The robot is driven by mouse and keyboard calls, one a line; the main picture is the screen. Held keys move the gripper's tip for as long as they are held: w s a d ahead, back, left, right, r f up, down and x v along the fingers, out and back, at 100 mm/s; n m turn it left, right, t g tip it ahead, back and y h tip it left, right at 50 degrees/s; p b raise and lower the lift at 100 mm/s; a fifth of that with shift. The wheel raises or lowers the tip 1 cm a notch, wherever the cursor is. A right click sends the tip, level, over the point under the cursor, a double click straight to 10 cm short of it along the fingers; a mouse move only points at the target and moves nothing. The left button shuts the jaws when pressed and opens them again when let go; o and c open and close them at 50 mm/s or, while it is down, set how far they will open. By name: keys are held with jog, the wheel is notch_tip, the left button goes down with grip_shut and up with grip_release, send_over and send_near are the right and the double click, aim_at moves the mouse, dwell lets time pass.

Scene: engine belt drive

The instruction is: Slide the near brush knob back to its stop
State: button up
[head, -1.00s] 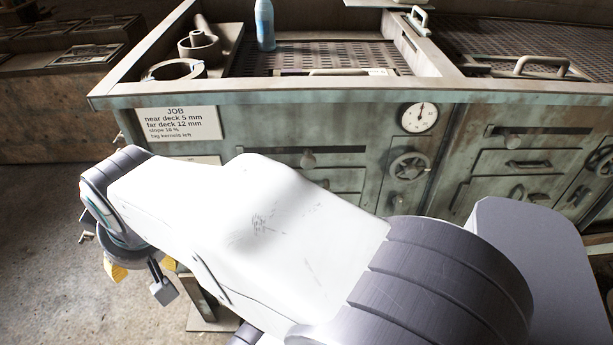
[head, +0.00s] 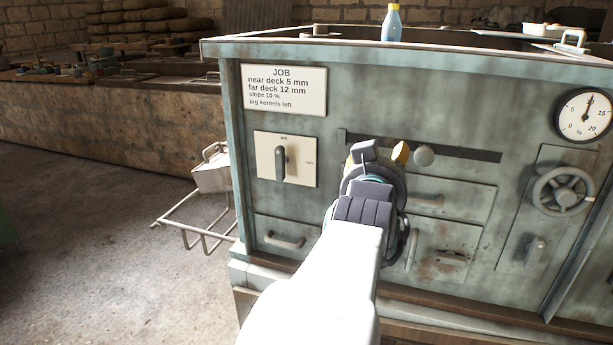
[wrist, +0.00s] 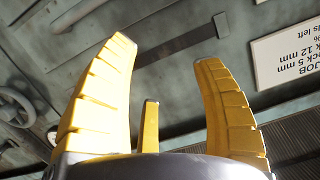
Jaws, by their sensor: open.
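The knob does not show in the wrist view. I cannot tell whether a finger touches it.
The job card (head: 284,90) and a lever switch (head: 280,163) are to the left. Drawers with handles (head: 425,201) lie below the slot. A handwheel (head: 563,191) and a dial (head: 584,115) are at the right. A wire rack (head: 190,222) juts out at the left.

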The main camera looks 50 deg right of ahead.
aim_at(421, 160)
jog(key=s+b, duration=0.1)
jog(key=s, duration=0.1)
jog(key=s+d+m+g+h+b, duration=0.2)
jog(key=s, duration=0.1)
jog(key=shift+s+f, duration=0.25)
jog(key=shift+s, duration=0.05)
jog(key=shift+b+x, duration=1.05)
jog(key=shift+b, duration=0.15)
jog(key=shift+r+b+x, duration=0.1)
jog(key=shift+b+x, duration=0.1)
jog(key=shift+x, duration=1.1)
jog(key=shift+r+b+x, duration=0.15)
jog(key=shift+b+x, duration=0.05)
jog(key=shift+x, duration=1.05)
jog(key=shift+o, duration=0.3)
jog(key=shift+s, duration=0.1)
grip_shut()
